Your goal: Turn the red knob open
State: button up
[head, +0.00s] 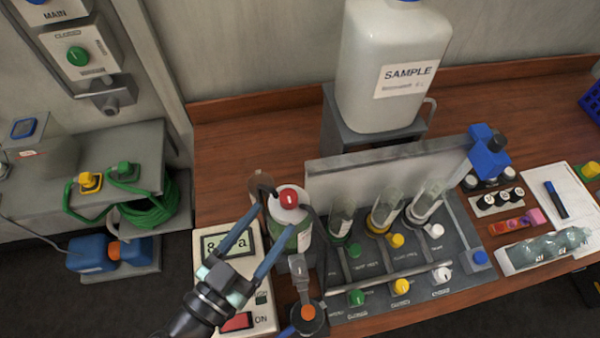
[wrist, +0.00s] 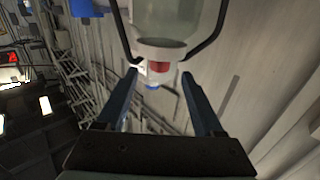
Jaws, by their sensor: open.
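The red knob (head: 289,198) sits on the white cap of a bottle (head: 304,234) with green contents, left of the rack on the bench. My gripper (head: 274,226) is open, its two blue fingers pointing toward the bottle from the lower left. In the wrist view the red knob (wrist: 159,67) and its white collar show between the open fingertips of my gripper (wrist: 159,74). No finger visibly touches the knob; the exact gap in depth is unclear. Fingers partly cover the bottle in the head view.
A grey rack (head: 405,290) with glass tubes and coloured knobs stands right of the bottle. A display box (head: 262,318) lies under my gripper. Dark tubes (head: 322,228) run beside the bottle. A SAMPLE canister (head: 390,70) stands behind. Green hose (head: 150,203) lies at left.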

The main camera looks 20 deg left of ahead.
aim_at(294, 191)
jog(key=w+p, duration=0.1)
jog(key=w, duration=0.2)
jog(key=w+d, duration=0.1)
jog(key=w, duration=0.2)
jog(key=w+d+p, duration=0.1)
jog(key=w, duration=0.2)
jog(key=shift+w+p, duration=0.25)
jog(key=shift+p, duration=0.1)
grip_shut()
